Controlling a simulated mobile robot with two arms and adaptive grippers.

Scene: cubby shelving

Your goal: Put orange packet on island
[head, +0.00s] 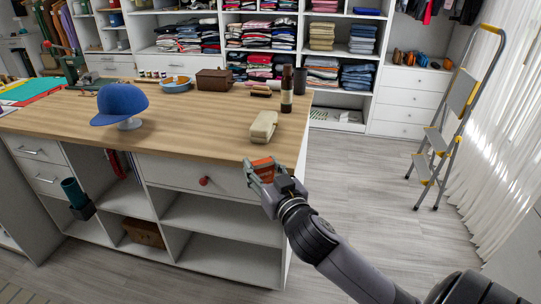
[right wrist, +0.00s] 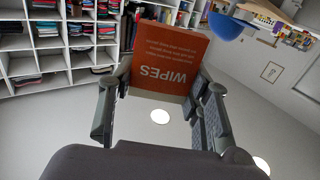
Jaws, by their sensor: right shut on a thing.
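The orange packet (head: 263,164), printed "WIPES", is between the fingers of my right gripper (head: 264,172), which is shut on it. In the right wrist view, the packet (right wrist: 168,62) shows upside-down lettering between both fingers. The island (head: 185,131) has a light wood top and white sides with drawers and cubbies. In the head view, the gripper and packet are at the island's front right edge, near the level of the top. I cannot tell whether the packet touches the island. My left gripper is not in view.
A beige case (head: 264,126), a dark bottle (head: 287,90), a brown box (head: 214,82), a blue bowl (head: 177,86) and a blue cap (head: 121,102) on a stand are on the island. The top's front middle is clear. A stepladder (head: 452,115) stands at right.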

